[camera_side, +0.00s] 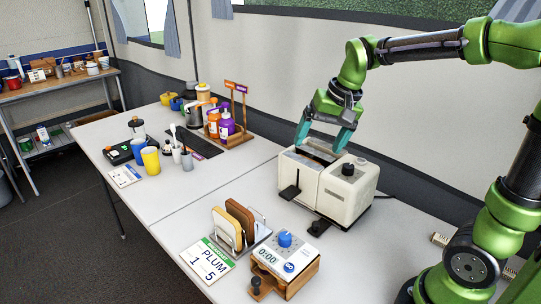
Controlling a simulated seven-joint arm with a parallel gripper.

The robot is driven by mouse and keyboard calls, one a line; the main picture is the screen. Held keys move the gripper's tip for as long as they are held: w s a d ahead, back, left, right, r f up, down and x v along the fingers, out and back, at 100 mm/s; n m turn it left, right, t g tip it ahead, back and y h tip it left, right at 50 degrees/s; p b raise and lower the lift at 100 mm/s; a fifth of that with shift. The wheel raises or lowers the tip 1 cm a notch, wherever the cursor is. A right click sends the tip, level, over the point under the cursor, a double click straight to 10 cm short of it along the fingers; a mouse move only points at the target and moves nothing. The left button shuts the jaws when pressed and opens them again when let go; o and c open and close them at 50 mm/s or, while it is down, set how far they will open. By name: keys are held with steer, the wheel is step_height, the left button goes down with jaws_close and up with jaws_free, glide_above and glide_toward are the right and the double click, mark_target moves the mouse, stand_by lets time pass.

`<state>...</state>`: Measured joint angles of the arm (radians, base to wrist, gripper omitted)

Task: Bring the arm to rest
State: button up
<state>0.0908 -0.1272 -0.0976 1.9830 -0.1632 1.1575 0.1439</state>
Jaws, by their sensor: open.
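My gripper (322,136) is at the end of my green and black arm, which reaches in from the right. Its two teal fingers point down and are spread apart. They are just above the top of a cream toaster (345,198), over its slot end. I see nothing held between the fingers. I cannot tell whether the fingertips touch the toaster.
A rack with bread slices (240,222), a blue-knobbed timer (285,249) and a PLUM card (208,262) stand at the table's front. Bottles in a wooden caddy (240,138), cups (150,161) and a stove stand farther left. The table middle (215,190) is clear.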

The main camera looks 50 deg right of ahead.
steer(key=shift+o, duration=0.8)
steer(key=w+d+f+m+g+h, duration=0.1)
steer(key=w+d+m+g, duration=0.2)
steer(key=w+d+m, duration=0.3)
steer(key=w+d, duration=0.3)
steer(key=shift+m, duration=0.3)
steer(key=f+m, duration=0.1)
steer(key=f, duration=0.1)
steer(key=f+m, duration=0.1)
steer(key=f, duration=0.2)
steer(key=f+m, duration=0.1)
steer(key=f, duration=0.1)
steer(key=shift+w+d+f+g, duration=0.15)
steer(key=shift+w+f+g, duration=0.1)
steer(key=shift+w+g, duration=0.05)
